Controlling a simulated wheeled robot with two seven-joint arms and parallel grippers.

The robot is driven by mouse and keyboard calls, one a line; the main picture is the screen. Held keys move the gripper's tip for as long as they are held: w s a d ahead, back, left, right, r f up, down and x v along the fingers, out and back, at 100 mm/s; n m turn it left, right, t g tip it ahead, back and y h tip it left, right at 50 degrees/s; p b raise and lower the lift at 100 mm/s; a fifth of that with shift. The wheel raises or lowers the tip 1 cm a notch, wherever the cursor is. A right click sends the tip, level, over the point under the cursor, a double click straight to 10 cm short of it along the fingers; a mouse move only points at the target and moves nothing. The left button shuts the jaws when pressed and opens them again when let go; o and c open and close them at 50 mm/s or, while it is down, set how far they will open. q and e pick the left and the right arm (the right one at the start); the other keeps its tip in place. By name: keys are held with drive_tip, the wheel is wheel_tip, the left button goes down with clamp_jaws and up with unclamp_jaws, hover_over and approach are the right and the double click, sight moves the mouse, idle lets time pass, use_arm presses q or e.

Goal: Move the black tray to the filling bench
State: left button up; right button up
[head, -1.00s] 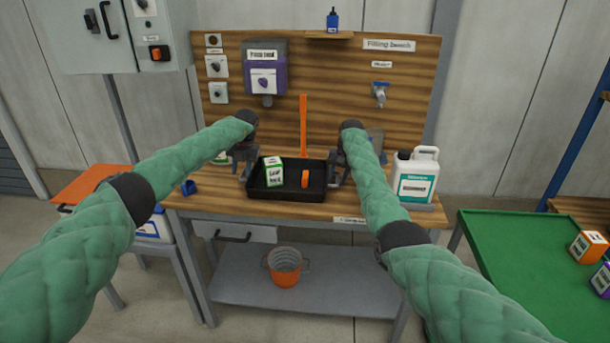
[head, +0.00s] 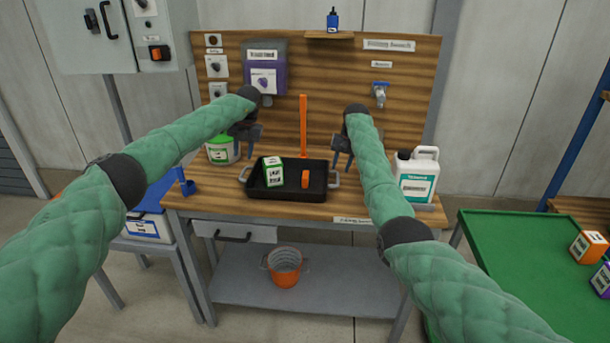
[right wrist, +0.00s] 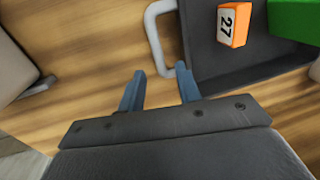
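The black tray (head: 289,190) rests on the wooden top of the filling bench (head: 225,202). A green and white box (head: 273,172) and a small orange block (head: 305,179) are in it. The tray has a light grey handle at each end; its right handle (right wrist: 158,40) shows in the right wrist view. My left gripper (head: 252,150) is above and behind the tray's left end, apart from it. My right gripper (head: 343,158) is above the tray's right end; in the right wrist view its fingers (right wrist: 160,90) are spread, empty, and clear of the handle.
A white jug (head: 416,176) stands right of the tray, and a green and white tub (head: 222,149) stands behind left. A blue holder (head: 186,184) is at the bench's left edge. A green table (head: 520,260) is at right. An orange bucket (head: 284,267) sits on the lower shelf.

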wheel_tip(320, 180, up, 6)
drive_tip(key=d, duration=0.1)
drive_tip(key=shift+s+d, duration=0.1)
idle(0.3)
